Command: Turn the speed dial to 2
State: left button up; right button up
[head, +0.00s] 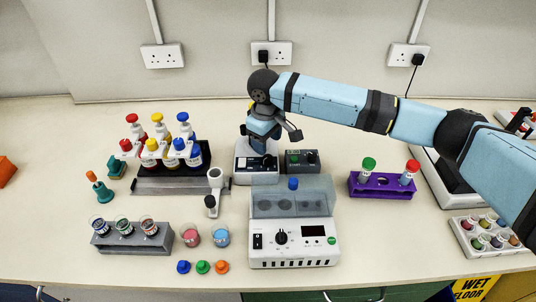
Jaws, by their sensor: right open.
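A white instrument (293,254) with a clear lid stands at the front middle. Its front panel has a dark round dial (281,237), a black switch and a small dark display. The dial's markings are too small to read. Behind it stands a small dark control box (302,168) with a green button and a dark knob. My right gripper (271,133) is open and empty, above and behind the white instrument, close to the dark box and a white device (243,176) with a black panel. It is apart from the front dial. My left gripper is not in view.
Left stand a rack (180,186) of colour-capped bottles, a grey rack (130,245) of jars and two beakers (191,236). Coloured caps (203,267) lie at the front edge. Right are a purple rack (380,190) and a tray (486,250). Bench right of the instrument is clear.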

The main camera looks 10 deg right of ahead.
aim_at(268, 157)
notch_tip(268, 157, down, 6)
jog(key=shift+w+d+f, duration=0.1)
jog(key=shift+d+f, duration=0.05)
jog(key=shift+f, duration=0.1)
jog(key=c, duration=0.9)
